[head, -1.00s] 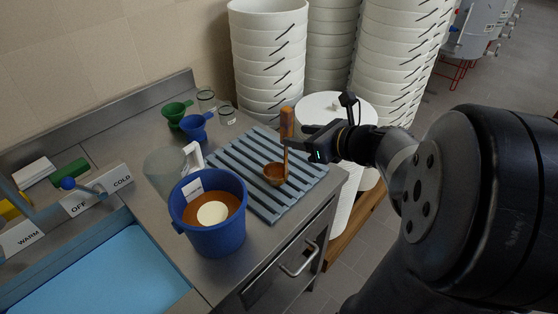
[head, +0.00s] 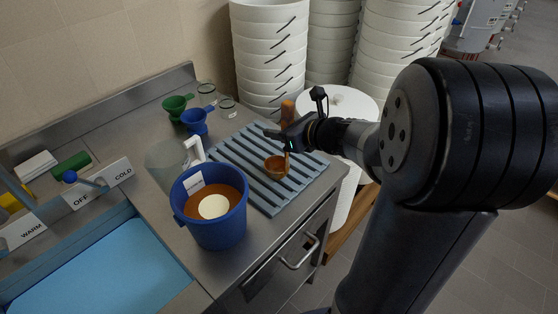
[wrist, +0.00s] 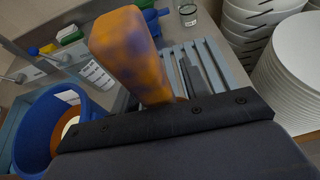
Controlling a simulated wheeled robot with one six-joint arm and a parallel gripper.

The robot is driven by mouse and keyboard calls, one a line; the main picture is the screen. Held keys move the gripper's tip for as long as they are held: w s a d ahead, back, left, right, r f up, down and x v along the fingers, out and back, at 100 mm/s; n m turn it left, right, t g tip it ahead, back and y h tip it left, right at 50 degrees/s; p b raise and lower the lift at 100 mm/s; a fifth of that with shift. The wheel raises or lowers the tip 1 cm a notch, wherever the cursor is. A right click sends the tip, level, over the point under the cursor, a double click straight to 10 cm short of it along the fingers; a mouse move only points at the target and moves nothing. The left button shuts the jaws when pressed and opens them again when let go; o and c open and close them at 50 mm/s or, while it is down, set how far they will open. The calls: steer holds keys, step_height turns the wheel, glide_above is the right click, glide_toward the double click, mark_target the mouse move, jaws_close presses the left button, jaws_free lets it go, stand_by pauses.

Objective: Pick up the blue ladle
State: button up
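The only ladle I see is orange-brown, not blue. Its bowl (head: 276,166) rests on the slatted drain rack, and its handle (head: 287,112) stands upright. In the wrist view the handle (wrist: 128,50) is large and close, orange with bluish-purple patches. My gripper (head: 281,135) is at the handle, above the bowl, and one dark finger shows to the left of the handle.
A blue bucket (head: 222,234) of brown liquid with a pale disc stands left of the rack (head: 258,194), near a clear jug (head: 164,160). Blue (head: 195,121) and green (head: 177,105) funnels stand behind. Stacked white tubs (head: 268,50) rise behind the counter.

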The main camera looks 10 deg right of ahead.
jaws_close()
stand_by(0.5)
